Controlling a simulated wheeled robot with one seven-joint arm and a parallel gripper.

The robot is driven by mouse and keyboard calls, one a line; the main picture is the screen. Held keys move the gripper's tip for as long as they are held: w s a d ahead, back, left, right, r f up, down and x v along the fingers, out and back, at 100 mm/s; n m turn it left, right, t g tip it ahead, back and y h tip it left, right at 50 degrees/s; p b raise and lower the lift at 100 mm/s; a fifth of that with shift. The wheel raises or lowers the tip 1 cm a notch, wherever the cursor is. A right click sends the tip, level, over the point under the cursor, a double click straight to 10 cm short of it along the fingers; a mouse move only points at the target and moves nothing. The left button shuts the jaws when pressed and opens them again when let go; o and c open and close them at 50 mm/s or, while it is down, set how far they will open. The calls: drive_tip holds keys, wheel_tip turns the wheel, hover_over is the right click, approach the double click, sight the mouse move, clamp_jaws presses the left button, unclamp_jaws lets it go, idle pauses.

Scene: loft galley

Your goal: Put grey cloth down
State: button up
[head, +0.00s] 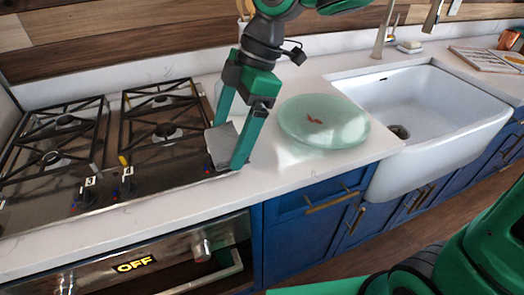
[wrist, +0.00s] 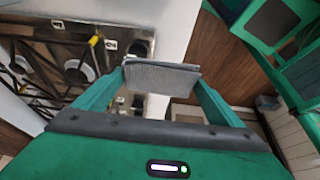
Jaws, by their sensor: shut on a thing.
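The grey cloth (head: 222,146) is a small folded pad between the fingers of my gripper (head: 229,150) in the head view. In the wrist view the cloth (wrist: 162,77) spans the gap between the two green fingertips of my gripper (wrist: 162,82). My gripper is shut on it. The cloth appears near the right edge of the stove and the counter's front edge. I cannot tell whether it touches the surface below.
A gas stove (head: 110,145) with black grates lies to the left. A pale green glass plate (head: 335,128) with a small red item sits right of my gripper. A white sink (head: 440,115) is further right. Bare white counter (head: 290,175) shows before the plate.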

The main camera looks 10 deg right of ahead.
hover_over(261, 158)
drive_tip(key=d, duration=0.1)
drive_tip(key=f, duration=0.6)
drive_tip(key=shift+w+f, duration=0.15)
drive_tip(key=shift+w, duration=0.1)
drive_tip(key=shift+f, duration=2)
drive_tip(key=shift+f, duration=0.15)
drive_tip(key=shift+s+f, duration=0.1)
drive_tip(key=shift+f, duration=0.1)
